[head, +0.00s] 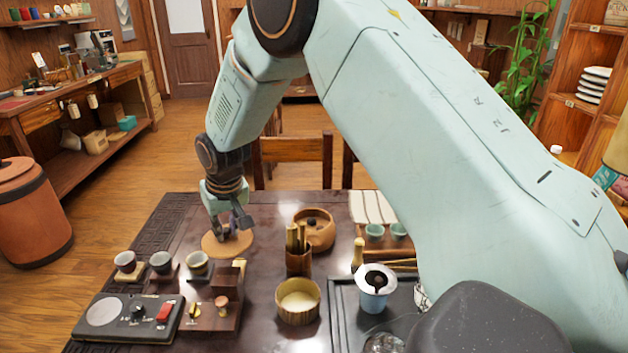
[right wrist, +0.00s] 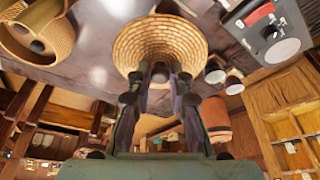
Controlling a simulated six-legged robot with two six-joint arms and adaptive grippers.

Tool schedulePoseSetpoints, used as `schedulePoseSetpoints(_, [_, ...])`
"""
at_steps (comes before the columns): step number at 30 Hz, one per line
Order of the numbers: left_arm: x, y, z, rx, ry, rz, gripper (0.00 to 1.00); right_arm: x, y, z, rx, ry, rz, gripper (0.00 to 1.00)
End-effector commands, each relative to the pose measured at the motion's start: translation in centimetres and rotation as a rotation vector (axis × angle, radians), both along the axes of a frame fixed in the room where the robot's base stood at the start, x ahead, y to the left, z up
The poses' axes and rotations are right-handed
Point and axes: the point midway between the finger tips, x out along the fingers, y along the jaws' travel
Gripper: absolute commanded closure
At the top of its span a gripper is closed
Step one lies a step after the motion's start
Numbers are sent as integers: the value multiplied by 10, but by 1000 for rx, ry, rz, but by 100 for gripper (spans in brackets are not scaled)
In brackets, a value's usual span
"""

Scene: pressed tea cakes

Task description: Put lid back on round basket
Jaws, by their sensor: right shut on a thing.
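The lid (head: 212,247) is a flat, round, tan woven disc at the far left part of the dark table. My right gripper (head: 230,228) is over it with its fingers pointing down, shut on it. In the right wrist view the woven lid (right wrist: 160,38) lies at the fingertips, which hide its near edge. I cannot tell whether it touches the table. The round basket (head: 329,233) stands open to the right of the lid, with dark pieces inside. It also shows at the upper left of the right wrist view (right wrist: 58,42). My left gripper is not in view.
A bamboo holder with tools (head: 299,262) stands just in front of the basket, with a bamboo bowl (head: 298,315) nearer. Small cups (head: 161,263), a wooden stand (head: 222,320) and a scale (head: 128,318) fill the front left. A black tray (head: 340,310) lies at right.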

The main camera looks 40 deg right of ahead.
Motion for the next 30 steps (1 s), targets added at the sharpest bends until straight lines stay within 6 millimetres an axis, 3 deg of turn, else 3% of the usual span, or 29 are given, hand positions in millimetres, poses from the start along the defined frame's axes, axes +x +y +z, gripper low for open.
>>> schedulePoseSetpoints(9, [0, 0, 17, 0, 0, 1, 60, 23, -100, 2, 1, 1, -137, 100])
schedulePoseSetpoints(21, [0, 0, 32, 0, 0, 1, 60, 17, -217, 0, -2, 2, -307, 100])
schedulePoseSetpoints(25, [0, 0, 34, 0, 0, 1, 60, 13, -241, -1, -2, 1, -345, 100])
schedulePoseSetpoints(30, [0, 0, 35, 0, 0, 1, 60, 9, -255, -1, -2, 1, -367, 100])
